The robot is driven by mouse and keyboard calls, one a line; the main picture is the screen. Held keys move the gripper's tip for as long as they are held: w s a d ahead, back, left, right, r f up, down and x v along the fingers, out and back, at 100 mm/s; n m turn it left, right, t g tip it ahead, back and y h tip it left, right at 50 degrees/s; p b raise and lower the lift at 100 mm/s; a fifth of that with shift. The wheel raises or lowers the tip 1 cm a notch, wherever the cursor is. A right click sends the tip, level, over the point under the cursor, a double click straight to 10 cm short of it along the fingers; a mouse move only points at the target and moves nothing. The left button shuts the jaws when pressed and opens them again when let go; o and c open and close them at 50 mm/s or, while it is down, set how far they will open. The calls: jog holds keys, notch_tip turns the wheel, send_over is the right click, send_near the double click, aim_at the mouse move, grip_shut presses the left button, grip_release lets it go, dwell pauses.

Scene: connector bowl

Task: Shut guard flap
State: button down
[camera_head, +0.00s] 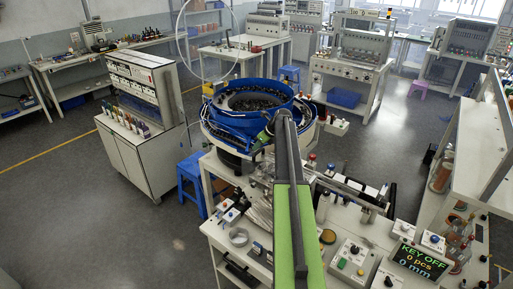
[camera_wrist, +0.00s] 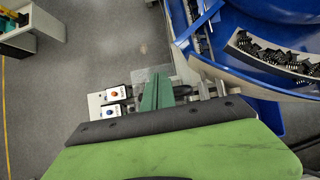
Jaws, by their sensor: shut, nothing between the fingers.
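A clear pane (camera_wrist: 143,76), which looks like the guard flap, shows in the wrist view just beyond and beside my fingertips. Its hinge and exact angle are hard to make out, and I cannot tell whether the fingers touch it. My gripper (camera_wrist: 158,78) is shut and empty, its green fingers together. In the head view my gripper (camera_head: 267,136) is at the front right edge of the blue bowl feeder (camera_head: 250,103), and my arm hides part of the track. I cannot make out the flap there.
A large thin clear hoop (camera_head: 180,35) stands raised behind the bowl. Two switch boxes, with a red (camera_wrist: 115,92) and a blue (camera_wrist: 110,112) button, sit left of the fingers.

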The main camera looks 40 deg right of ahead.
jog(key=shift+w+a+r+p, duration=0.1)
jog(key=shift+r+p, duration=0.45)
jog(key=shift+r, duration=0.05)
notch_tip(320, 180, up, 12)
jog(key=w+p, duration=0.2)
jog(key=p, duration=1)
jog(key=shift+w+r, duration=0.25)
